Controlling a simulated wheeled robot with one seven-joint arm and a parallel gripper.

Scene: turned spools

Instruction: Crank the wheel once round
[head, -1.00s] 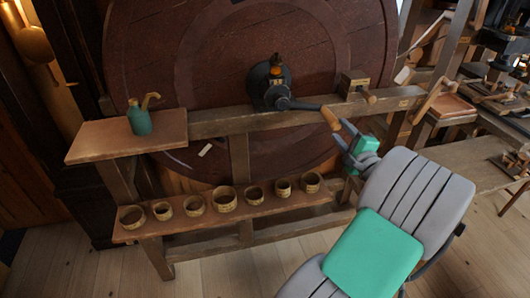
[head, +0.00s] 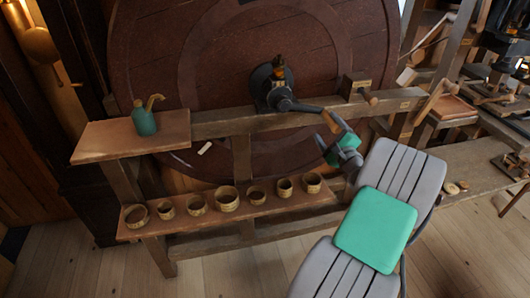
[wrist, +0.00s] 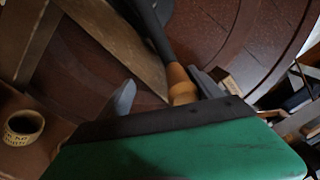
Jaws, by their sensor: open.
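The big dark-red wooden wheel (head: 215,60) stands upright behind a timber frame in the head view. Its black hub and crank arm (head: 300,106) point right and slightly down to a tan wooden handle (head: 328,122). My gripper (head: 332,130) is at this handle, coming from the lower right. In the wrist view the handle (wrist: 181,84) lies between my open gripper's fingers (wrist: 165,90), closer to the right one. The handle's near end is hidden behind the gripper body. I cannot tell whether a finger touches it.
A wooden rail (head: 220,127) runs behind the handle, with a small wooden block (head: 355,88) on it to the right. A green jug (head: 144,120) stands on the left shelf (head: 100,142). Several small round pots (head: 227,198) line the low shelf. Benches with tools fill the right.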

